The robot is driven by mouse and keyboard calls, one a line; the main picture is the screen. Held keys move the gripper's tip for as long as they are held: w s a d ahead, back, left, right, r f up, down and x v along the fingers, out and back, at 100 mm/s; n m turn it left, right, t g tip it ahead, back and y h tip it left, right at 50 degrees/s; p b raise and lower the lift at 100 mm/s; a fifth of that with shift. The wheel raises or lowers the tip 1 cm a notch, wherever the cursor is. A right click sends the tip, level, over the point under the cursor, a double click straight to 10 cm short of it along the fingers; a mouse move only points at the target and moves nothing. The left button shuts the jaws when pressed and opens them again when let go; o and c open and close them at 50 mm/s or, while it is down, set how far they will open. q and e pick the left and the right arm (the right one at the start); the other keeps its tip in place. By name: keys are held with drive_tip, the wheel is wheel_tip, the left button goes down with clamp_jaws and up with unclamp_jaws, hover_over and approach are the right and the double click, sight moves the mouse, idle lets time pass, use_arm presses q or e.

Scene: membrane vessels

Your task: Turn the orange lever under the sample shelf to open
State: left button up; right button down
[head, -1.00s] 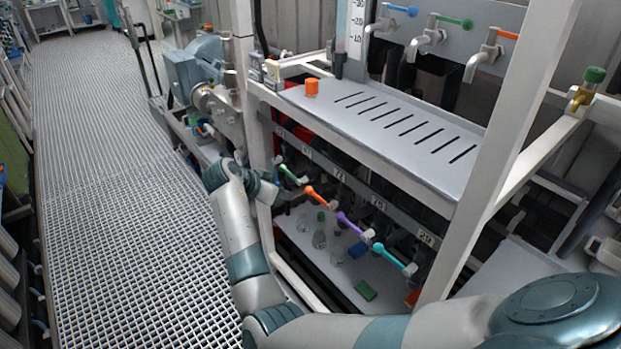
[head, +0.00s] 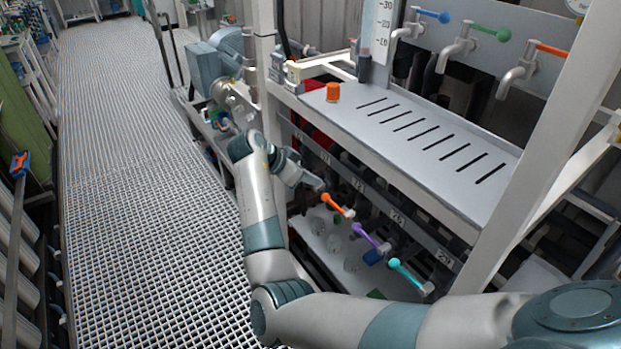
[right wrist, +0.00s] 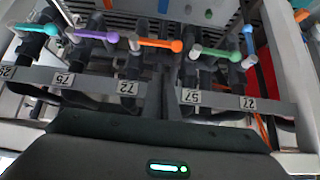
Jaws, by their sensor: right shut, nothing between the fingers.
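The orange lever (head: 338,206) is under the sample shelf (head: 415,135), in a row of coloured levers. It also shows in the right wrist view (right wrist: 162,45), where its bar lies roughly level, above the label 72. My right gripper (head: 314,182) is shut and empty, just up and left of the orange lever in the head view. I cannot tell whether it touches anything. It hides the green lever in the head view, but the green lever (right wrist: 215,52) shows beside the orange one in the right wrist view. My left gripper is not in view.
The purple lever (head: 370,237) and teal lever (head: 410,276) are farther along the row. A blue lever (right wrist: 248,38) is beyond the green one. Another orange lever (head: 552,50) sits on a tap above the shelf. Glassware stands on the lower shelf. The grated floor (head: 140,190) is clear.

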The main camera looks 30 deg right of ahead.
drive_tip(key=p, duration=0.3)
hover_over(327, 197)
drive_tip(key=s+a, duration=0.2)
drive_tip(key=s, duration=0.1)
wheel_tip(327, 197, down, 5)
drive_tip(key=shift+w+d+f+p, duration=0.15)
drive_tip(key=shift+f+p, duration=0.65)
drive_tip(key=shift+f, duration=1.4)
